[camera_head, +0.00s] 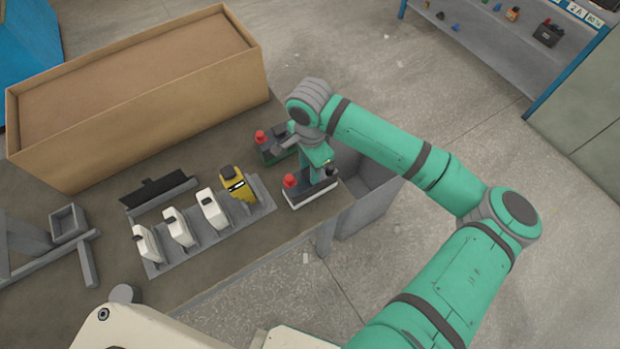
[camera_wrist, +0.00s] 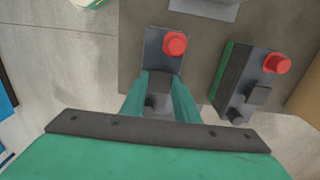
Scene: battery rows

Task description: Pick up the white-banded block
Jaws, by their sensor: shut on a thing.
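The white-banded block (camera_head: 305,197) is dark grey with a red knob at one end and a pale band along its lower edge. In the head view it is near the table's right edge. My gripper (camera_head: 318,172) points down over it and is shut on it, hiding part of its top. In the wrist view the block (camera_wrist: 162,48) shows with its red knob beyond my gripper's fingers (camera_wrist: 160,92), which close around its near part. I cannot tell whether the block touches the table.
A similar block (camera_head: 272,148) with a green band and red knob stands just behind; it is right in the wrist view (camera_wrist: 240,88). A grey rack (camera_head: 205,240) holds several white units and one yellow unit (camera_head: 236,184). A large cardboard box (camera_head: 150,125) fills the table's back.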

